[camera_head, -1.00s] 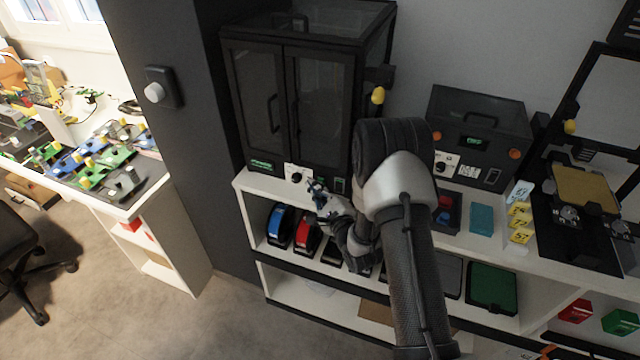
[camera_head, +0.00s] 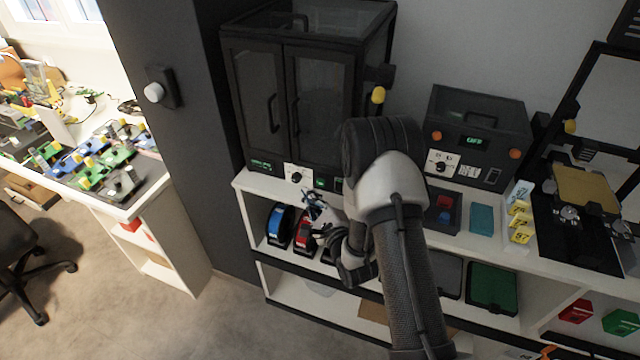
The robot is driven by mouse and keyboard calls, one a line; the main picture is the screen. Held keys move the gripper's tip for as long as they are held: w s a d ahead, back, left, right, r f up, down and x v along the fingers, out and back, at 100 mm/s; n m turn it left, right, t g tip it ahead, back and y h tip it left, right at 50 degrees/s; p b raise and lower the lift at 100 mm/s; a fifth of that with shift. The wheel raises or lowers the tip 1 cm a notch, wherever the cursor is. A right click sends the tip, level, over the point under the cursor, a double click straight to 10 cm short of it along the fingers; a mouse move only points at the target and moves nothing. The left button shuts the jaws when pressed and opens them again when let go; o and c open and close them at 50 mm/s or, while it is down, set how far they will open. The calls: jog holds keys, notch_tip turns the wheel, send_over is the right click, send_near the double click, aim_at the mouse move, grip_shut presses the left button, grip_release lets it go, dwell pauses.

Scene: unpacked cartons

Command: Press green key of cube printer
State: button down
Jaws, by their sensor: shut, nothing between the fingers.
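A black box-shaped machine with two glazed doors (camera_head: 300,95), which looks like the cube printer, stands on the white shelf unit. Its lower front edge has a green-lit label at left, a white plate with a dark knob (camera_head: 297,177), and a small green key (camera_head: 321,183) to the right of the knob. My gripper (camera_head: 311,200) is shut and empty, just below and slightly left of the green key as seen here. I cannot tell whether it touches the printer. My arm hides part of the printer's lower right corner.
A second black machine (camera_head: 478,135) with a green display and orange knobs stands to the right. A tray (camera_head: 443,229), a teal block (camera_head: 481,219) and yellow number tags lie on the shelf top. Blue and red spools (camera_head: 279,226) sit on the shelf below the gripper.

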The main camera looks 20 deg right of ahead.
jog(key=shift+s+a, duration=0.45)
jog(key=shift+s, duration=0.2)
jog(key=shift+s+a, duration=0.4)
jog(key=shift+s, duration=0.2)
jog(key=shift+r, duration=0.1)
notch_tip(320, 180, up, 9)
jog(key=w+d+n+g+h, duration=0.1)
jog(key=n+g+h, duration=0.15)
jog(key=n, duration=0.45)
jog(key=s+d+r+n+g, duration=0.2)
jog(key=s+r+n+g, duration=0.2)
jog(key=s+r+n, duration=0.3)
jog(key=s+r+n+g, duration=0.2)
jog(key=s+n, duration=0.1)
jog(key=s, duration=0.6)
jog(key=s+a+r+n+g, duration=0.1)
jog(key=s+n+g, duration=0.1)
jog(key=s, duration=0.8)
jog(key=s+r+n+g, duration=0.2)
jog(key=s+n, duration=0.3)
jog(key=s, duration=0.4)
jog(key=shift+s+a+r, duration=0.25)
jog(key=shift+a+r, duration=0.1)
